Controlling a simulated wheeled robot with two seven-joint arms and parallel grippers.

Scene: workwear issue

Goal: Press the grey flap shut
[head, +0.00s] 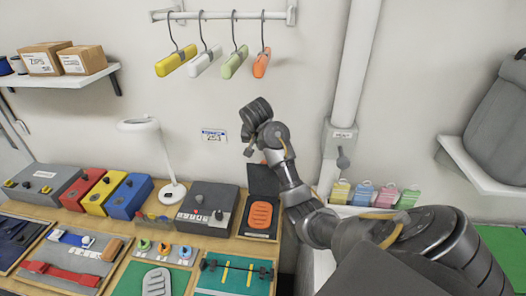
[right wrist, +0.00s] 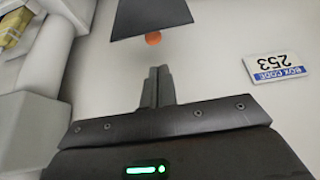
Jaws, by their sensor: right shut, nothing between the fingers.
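The grey flap (head: 262,180) is a dark grey lid standing raised at the back of a dark case, with a small orange tab at its top edge. Its hinge side meets the case holding an orange sole-shaped piece (head: 261,215). In the right wrist view the flap (right wrist: 150,15) shows at the top, with the orange tab (right wrist: 153,38) just beyond my fingers. My right gripper (head: 248,151) is shut and empty, just above and left of the flap, apart from it. My left gripper is not in view.
A dark grey control box (head: 208,207) stands left of the case. A white lamp (head: 172,192) and coloured boxes stand further left. A box code sign (head: 214,135) is on the wall, and a white pipe (head: 352,70) runs down it at the right.

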